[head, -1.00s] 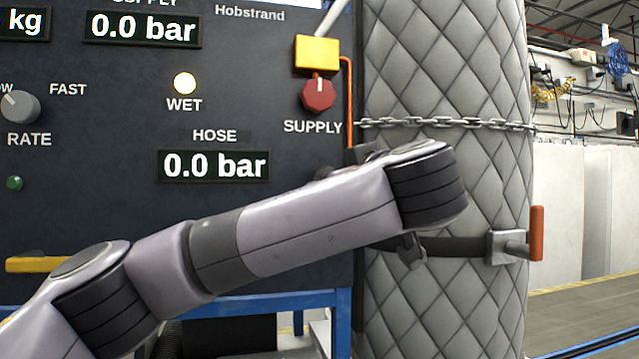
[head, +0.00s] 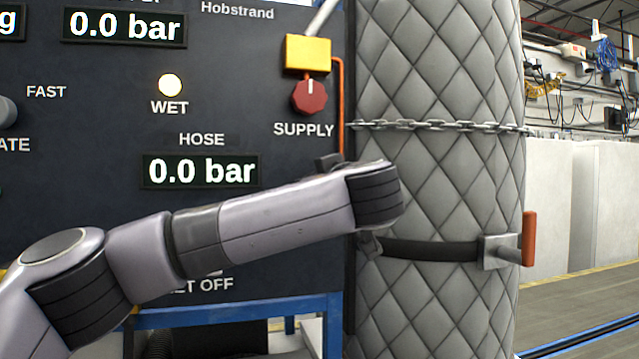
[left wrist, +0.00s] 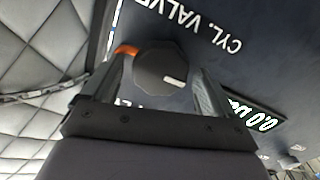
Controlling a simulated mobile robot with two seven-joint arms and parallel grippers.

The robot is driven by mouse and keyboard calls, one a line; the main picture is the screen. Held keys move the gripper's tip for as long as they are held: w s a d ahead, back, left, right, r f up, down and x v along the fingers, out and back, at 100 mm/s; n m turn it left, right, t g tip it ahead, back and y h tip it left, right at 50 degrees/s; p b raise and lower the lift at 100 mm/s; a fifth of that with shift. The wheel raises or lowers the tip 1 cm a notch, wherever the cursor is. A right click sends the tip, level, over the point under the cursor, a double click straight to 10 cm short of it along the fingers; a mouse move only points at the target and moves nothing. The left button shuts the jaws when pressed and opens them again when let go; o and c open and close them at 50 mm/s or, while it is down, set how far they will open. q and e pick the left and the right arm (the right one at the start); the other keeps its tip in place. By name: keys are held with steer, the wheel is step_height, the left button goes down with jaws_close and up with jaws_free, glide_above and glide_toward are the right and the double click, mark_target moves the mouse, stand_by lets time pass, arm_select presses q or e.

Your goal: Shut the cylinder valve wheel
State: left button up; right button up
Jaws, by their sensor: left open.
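The cylinder valve wheel (left wrist: 161,68) shows in the left wrist view as a dark, many-sided knob with a pale mark, on the dark panel. The "CYL. VALVE" label (left wrist: 198,24) beside it appears upside down. My left gripper (left wrist: 158,78) is open, with one finger on each side of the wheel in this view. I cannot tell whether the fingers touch it. In the head view my left arm crosses in front of the panel and hides the wheel and most of the gripper. My right gripper is not in view.
A red SUPPLY knob (head: 310,97) sits below a yellow block (head: 307,54). The HOSE display (head: 201,171) reads 0.0 bar. To the right stands a quilted grey cylinder (head: 440,80) with a chain (head: 440,126) and a dark strap (head: 430,250) with an orange handle (head: 529,238).

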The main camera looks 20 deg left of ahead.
arm_select(q)
steer(key=shift+c, duration=0.3)
steer(key=c, duration=1)
